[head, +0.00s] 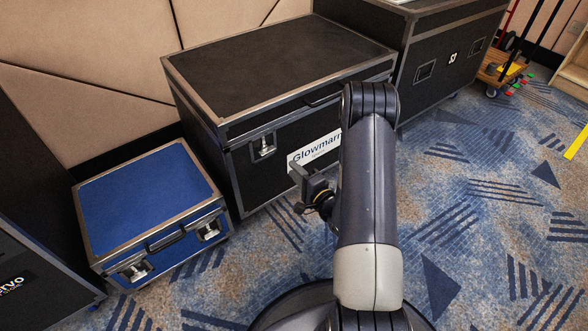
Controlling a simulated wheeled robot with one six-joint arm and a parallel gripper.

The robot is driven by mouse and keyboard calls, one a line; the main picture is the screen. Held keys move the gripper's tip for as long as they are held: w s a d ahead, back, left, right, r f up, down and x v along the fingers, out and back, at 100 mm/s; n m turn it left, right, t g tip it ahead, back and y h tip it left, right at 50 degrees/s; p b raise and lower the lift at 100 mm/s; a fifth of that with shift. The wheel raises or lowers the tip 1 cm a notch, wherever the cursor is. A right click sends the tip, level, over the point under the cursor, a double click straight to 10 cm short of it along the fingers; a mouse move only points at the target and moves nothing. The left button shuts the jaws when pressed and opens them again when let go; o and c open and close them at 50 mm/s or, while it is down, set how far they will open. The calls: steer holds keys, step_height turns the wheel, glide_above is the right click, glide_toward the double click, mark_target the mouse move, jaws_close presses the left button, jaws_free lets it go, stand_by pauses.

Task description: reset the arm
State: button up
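My arm stands in the middle of the head view, folded upward with its elbow at the top. My gripper (300,207) hangs on the left side of the arm, in front of the black flight case (270,70) with the Glowmarr label. The gripper is small and dark here and partly hidden by the arm. I cannot see whether its fingers are apart. Nothing is clearly seen in it.
A blue flight case (145,195) sits on the floor at left. A dark case (25,255) stands at the left edge. Another black case (440,55) is behind, right of centre. A wooden trolley (500,70) is at the upper right. Patterned carpet (480,200) is clear at right.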

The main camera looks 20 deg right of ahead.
steer(key=shift+w, duration=0.1)
steer(key=b+x, duration=0.3)
steer(key=x, duration=0.7)
steer(key=shift+w+n, duration=0.3)
steer(key=shift+w, duration=0.05)
